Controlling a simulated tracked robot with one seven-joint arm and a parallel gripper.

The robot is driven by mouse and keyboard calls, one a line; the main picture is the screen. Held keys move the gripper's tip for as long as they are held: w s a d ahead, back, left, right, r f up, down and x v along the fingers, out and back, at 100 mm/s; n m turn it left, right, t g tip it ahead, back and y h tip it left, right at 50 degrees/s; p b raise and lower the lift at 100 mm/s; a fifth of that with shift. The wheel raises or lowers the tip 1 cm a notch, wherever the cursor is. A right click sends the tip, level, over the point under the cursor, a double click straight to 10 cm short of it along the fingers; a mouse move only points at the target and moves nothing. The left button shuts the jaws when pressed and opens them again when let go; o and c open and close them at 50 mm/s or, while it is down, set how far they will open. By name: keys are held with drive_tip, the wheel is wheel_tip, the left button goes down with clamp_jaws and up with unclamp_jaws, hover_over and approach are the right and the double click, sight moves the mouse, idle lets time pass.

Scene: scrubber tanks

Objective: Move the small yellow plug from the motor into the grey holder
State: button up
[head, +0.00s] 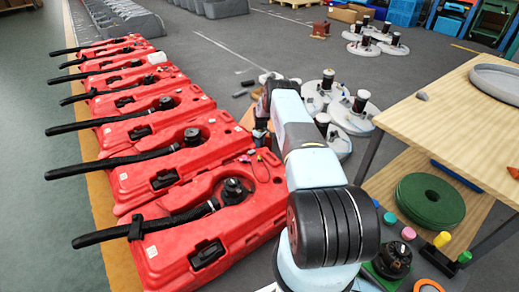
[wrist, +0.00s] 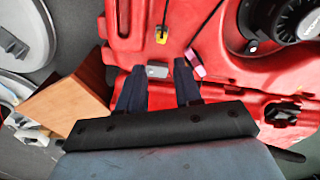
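The small yellow plug (wrist: 161,36) hangs on a thin dark cable against the red tank (wrist: 205,20) in the wrist view. The grey holder (wrist: 157,71) is a small grey block on the red tank, just below the plug in the picture and apart from it. The black round motor (wrist: 292,18) is at the upper right. My gripper (wrist: 158,74) is open and empty, its two dark fingers on either side of the holder in the picture. I cannot tell its height above the holder. The head view shows my gripper (head: 261,131) beside the red tanks, small and partly hidden.
A pink piece (wrist: 195,63) is right of the holder, close to my right finger. A brown block (wrist: 66,103) is left of my gripper. A row of red tanks (head: 145,180) fills the left; a wooden table (head: 440,110) stands right.

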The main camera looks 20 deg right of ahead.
drive_tip(key=n, duration=0.3)
drive_tip(key=shift+f+n+t, duration=0.3)
drive_tip(key=shift+f, duration=0.05)
drive_tip(key=shift+c, duration=1.4)
drive_tip(key=n, duration=0.3)
drive_tip(key=shift+f+t, duration=0.3)
clamp_jaws()
drive_tip(key=n, duration=0.3)
drive_tip(key=shift+f+n+t, duration=0.15)
drive_tip(key=shift+n+t, duration=0.15)
drive_tip(key=n, duration=0.3)
drive_tip(key=shift+w+a+f+n+t, duration=0.1)
drive_tip(key=shift+n+t, duration=0.2)
drive_tip(key=shift+t, duration=0.1)
drive_tip(key=shift+f, duration=3.3)
drive_tip(key=shift+f, duration=0.25)
drive_tip(key=shift+r, duration=0.1)
drive_tip(key=shift+r, duration=2.35)
